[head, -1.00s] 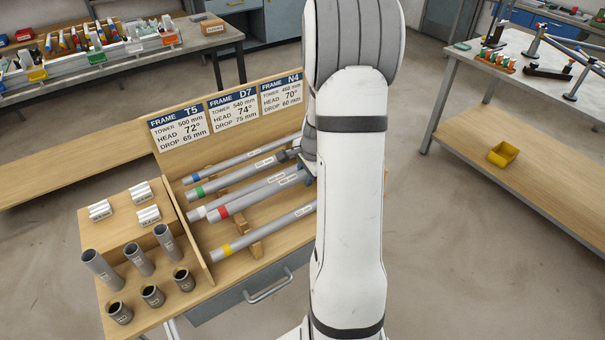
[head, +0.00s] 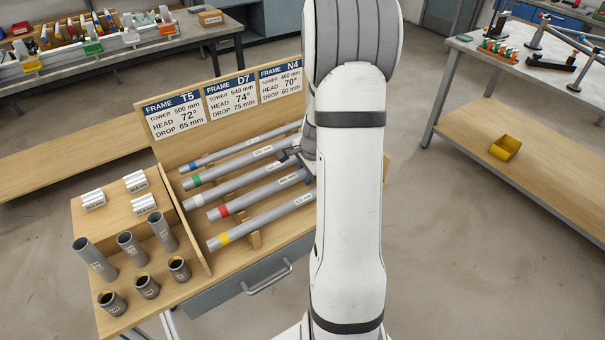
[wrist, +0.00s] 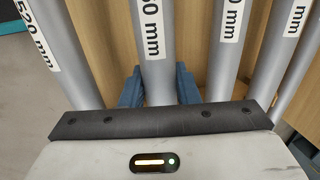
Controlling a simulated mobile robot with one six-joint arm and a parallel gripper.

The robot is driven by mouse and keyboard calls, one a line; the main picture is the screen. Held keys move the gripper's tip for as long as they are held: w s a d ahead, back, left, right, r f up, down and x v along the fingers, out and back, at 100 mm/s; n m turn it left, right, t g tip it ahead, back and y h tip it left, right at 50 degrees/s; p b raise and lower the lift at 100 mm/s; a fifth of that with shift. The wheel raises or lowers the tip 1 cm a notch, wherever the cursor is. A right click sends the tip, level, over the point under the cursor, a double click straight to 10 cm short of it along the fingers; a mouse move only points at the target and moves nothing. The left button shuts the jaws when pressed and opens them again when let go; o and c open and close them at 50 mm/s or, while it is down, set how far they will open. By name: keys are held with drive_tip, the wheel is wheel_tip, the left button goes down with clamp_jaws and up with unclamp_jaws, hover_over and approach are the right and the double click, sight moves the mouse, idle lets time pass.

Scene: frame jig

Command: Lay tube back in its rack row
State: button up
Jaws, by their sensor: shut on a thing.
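The tube with the red band (head: 250,197) lies among the other tubes in the rack (head: 253,240), between the white-banded tube (head: 235,187) and the yellow-banded tube (head: 262,222). It looks parallel to them. My gripper (wrist: 158,90) is shut on it, with one blue finger on each side of the tube (wrist: 152,55) in the wrist view. In the head view my arm hides most of the gripper and the right ends of the tubes. Whether the tube rests fully on its supports cannot be told.
Green-banded (head: 230,168) and blue-banded (head: 225,154) tubes lie farther back. A sign board (head: 230,98) stands behind the rack. A wooden divider (head: 186,215) at left separates upright cups and short blocks. Neighbouring tubes flank the fingers closely.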

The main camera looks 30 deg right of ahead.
drive_tip(key=shift+f, duration=0.2)
idle(0.4)
drive_tip(key=o, duration=1.1)
drive_tip(key=shift+c, duration=0.2)
drive_tip(key=v, duration=0.8)
drive_tip(key=s+a+r+n, duration=0.3)
drive_tip(key=a+r+n, duration=0.1)
drive_tip(key=a, duration=0.3)
drive_tip(key=s+a+r+n, duration=0.3)
drive_tip(key=a+r+n, duration=0.1)
drive_tip(key=a+n, duration=0.15)
drive_tip(key=s+a+r+n, duration=0.2)
drive_tip(key=s+a+n, duration=0.6)
drive_tip(key=s, duration=0.3)
drive_tip(key=shift+s+a+r, duration=0.2)
drive_tip(key=shift+a+r, duration=0.15)
